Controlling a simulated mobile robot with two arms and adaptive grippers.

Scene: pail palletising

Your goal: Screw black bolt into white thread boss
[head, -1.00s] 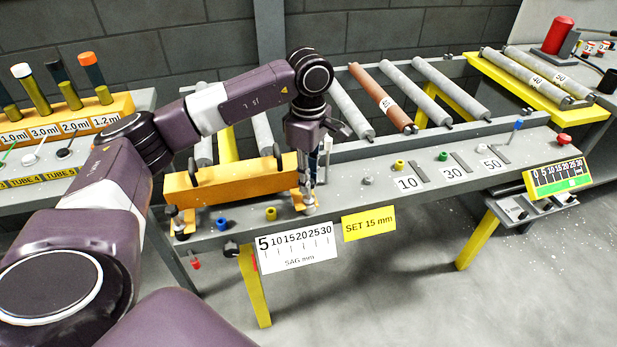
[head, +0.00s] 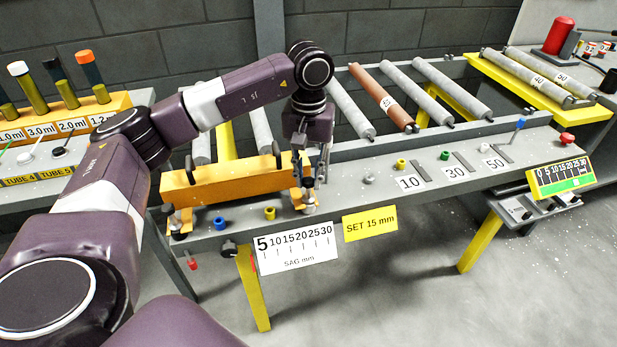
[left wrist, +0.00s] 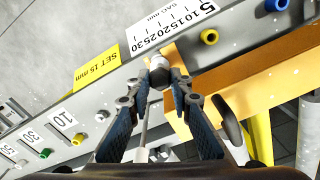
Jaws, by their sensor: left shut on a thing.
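My left gripper (head: 308,182) points down at the right end of the orange beam on the near bench rail. In the left wrist view its two fingers (left wrist: 157,80) close around the dark head of the black bolt (left wrist: 159,73). The bolt (head: 308,197) stands upright over the orange bracket in the head view. A pale grey-white round part (head: 308,209), which looks like the thread boss, is at its foot. The fingers partly hide the bolt, and I cannot tell how deep it sits. My right gripper is not in view.
The orange beam (head: 235,179) lies just left of the gripper. A similar dark-topped bolt (head: 175,222) stands at its left end. Blue (head: 220,223) and yellow (head: 269,213) knobs stick up between them. Rollers (head: 350,105) lie behind; the rail to the right has several knobs and slots.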

